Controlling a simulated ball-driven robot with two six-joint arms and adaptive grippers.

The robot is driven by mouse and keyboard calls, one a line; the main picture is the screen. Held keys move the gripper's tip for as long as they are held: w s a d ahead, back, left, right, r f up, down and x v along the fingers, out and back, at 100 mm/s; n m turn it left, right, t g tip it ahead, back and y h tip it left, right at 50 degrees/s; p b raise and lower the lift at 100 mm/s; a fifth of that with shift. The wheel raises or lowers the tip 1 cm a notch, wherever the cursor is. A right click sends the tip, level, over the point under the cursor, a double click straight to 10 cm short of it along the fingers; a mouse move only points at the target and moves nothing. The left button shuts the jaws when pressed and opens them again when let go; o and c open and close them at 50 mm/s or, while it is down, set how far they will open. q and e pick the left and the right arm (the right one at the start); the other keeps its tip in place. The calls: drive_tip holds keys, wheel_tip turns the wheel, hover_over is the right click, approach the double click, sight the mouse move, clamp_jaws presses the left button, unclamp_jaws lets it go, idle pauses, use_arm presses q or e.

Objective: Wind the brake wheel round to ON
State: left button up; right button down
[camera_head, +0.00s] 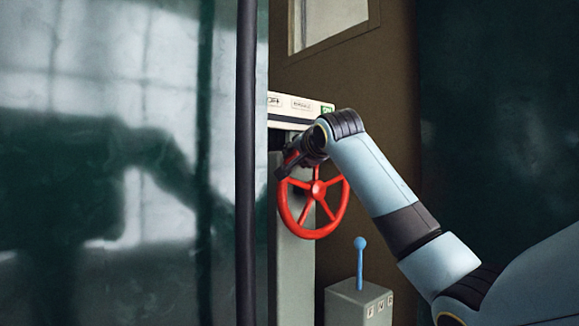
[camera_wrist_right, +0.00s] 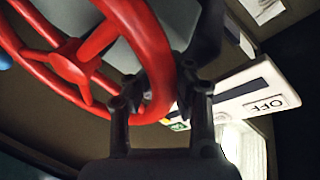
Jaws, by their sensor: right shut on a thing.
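The red spoked brake wheel (camera_head: 317,188) stands on a grey pillar (camera_head: 296,275) in the middle of the head view. My right gripper (camera_head: 291,166) is at the upper left of its rim. In the right wrist view the rim of the wheel (camera_wrist_right: 72,66) passes between the two dark fingers of the right gripper (camera_wrist_right: 160,95), which are shut on it. A white plate (camera_head: 316,106) above the wheel has a green label at its right end. The wrist view shows "OFF" on this plate (camera_wrist_right: 262,104). My left gripper is not in view.
A blue ball-topped lever (camera_head: 360,262) rises from a grey box (camera_head: 352,306), below and right of the wheel. A dark post (camera_head: 247,160) and a glossy green panel (camera_head: 60,210) fill the left. A window (camera_head: 328,18) is above.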

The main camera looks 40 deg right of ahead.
drive_tip(key=c, duration=1.6)
unclamp_jaws()
drive_tip(key=shift+c, duration=0.2)
drive_tip(key=o, duration=0.5)
drive_tip(key=shift+s+d+r, duration=0.1)
drive_tip(key=shift+s+d, duration=0.05)
drive_tip(key=shift+s, duration=0.2)
drive_tip(key=shift+o, duration=0.2)
drive_tip(key=shift+w, duration=0.15)
drive_tip(key=v, duration=1.2)
